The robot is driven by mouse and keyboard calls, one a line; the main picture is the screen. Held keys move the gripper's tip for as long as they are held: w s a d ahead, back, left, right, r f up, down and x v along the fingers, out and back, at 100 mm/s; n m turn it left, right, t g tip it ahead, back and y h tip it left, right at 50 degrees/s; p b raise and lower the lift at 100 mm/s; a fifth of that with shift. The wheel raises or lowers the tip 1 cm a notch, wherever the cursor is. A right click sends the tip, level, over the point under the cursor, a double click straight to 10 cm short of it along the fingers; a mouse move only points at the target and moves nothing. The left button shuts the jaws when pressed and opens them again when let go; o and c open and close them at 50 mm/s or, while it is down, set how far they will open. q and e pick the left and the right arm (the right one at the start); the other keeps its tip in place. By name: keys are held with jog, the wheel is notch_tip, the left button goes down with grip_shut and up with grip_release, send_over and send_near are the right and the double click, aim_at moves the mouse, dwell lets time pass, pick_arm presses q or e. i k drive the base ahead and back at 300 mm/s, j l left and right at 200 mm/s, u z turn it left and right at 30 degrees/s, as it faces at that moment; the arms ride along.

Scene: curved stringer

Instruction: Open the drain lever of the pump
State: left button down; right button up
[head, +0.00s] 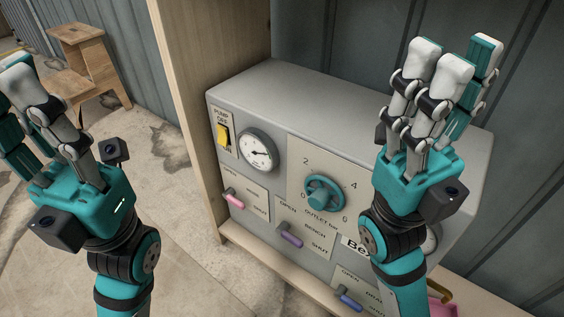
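The pump is a grey box (300,95) with a sloped control face. A blue lever (348,298) sits low on the face, beside a small label that appears to read DRAIN; its lower part is near the picture's bottom edge. A pink lever (233,199) and a purple lever (290,236) sit further left, each with an OPEN/SHUT label. My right gripper (456,68) is raised in front of the box's right side, fingers up, apart and empty, hiding part of the face. My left gripper (16,100) is at the left edge, partly cut off, its fingers apart and empty.
The face also has a yellow switch (222,134), a gauge (258,150) and a teal round valve handle (324,194). A wooden panel (190,80) stands left of the box. A wooden step stool (85,60) is at back left. Concrete floor between is clear.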

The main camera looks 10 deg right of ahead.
aim_at(340, 293)
jog(key=z, duration=1)
